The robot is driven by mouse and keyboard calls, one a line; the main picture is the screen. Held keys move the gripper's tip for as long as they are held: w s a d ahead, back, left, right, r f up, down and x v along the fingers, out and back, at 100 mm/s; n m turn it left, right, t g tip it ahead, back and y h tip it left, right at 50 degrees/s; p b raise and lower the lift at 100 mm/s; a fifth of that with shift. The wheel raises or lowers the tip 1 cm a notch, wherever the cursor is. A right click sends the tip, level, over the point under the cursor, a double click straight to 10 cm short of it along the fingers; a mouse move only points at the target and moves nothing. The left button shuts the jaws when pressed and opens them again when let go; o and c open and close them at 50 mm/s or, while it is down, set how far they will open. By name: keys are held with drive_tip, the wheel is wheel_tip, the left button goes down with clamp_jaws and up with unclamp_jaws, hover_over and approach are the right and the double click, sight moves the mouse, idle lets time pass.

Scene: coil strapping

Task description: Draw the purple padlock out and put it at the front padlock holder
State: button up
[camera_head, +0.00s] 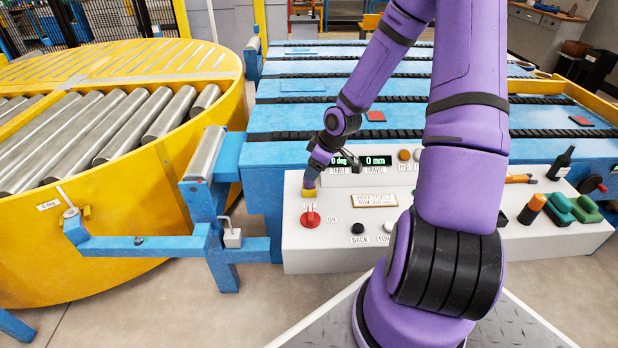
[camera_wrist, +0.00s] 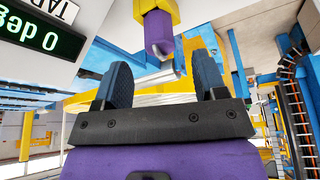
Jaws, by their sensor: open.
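My gripper (camera_head: 314,170) is over the left end of the white control console in the head view. In the wrist view my gripper (camera_wrist: 159,64) shows two dark blue fingers standing apart, with nothing between them. A purple piece (camera_wrist: 158,32), which looks like the purple padlock, sits just beyond the fingertips, against a yellow part (camera_wrist: 166,10). It looks apart from both fingers. In the head view a yellow part (camera_head: 308,192) shows right under the gripper, and the padlock is not clear there. I cannot tell which thing is the front padlock holder.
A blue conveyor (camera_head: 290,120) stands behind. A yellow roller turntable (camera_head: 130,200) and a blue bracket (camera_head: 150,246) are at left.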

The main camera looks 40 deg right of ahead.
drive_tip(key=shift+x, duration=2.8)
clamp_jaws()
drive_tip(key=shift+r, duration=0.65)
drive_tip(key=c, duration=0.7)
unclamp_jaws()
clamp_jaws()
drive_tip(key=shift+r, duration=2.2)
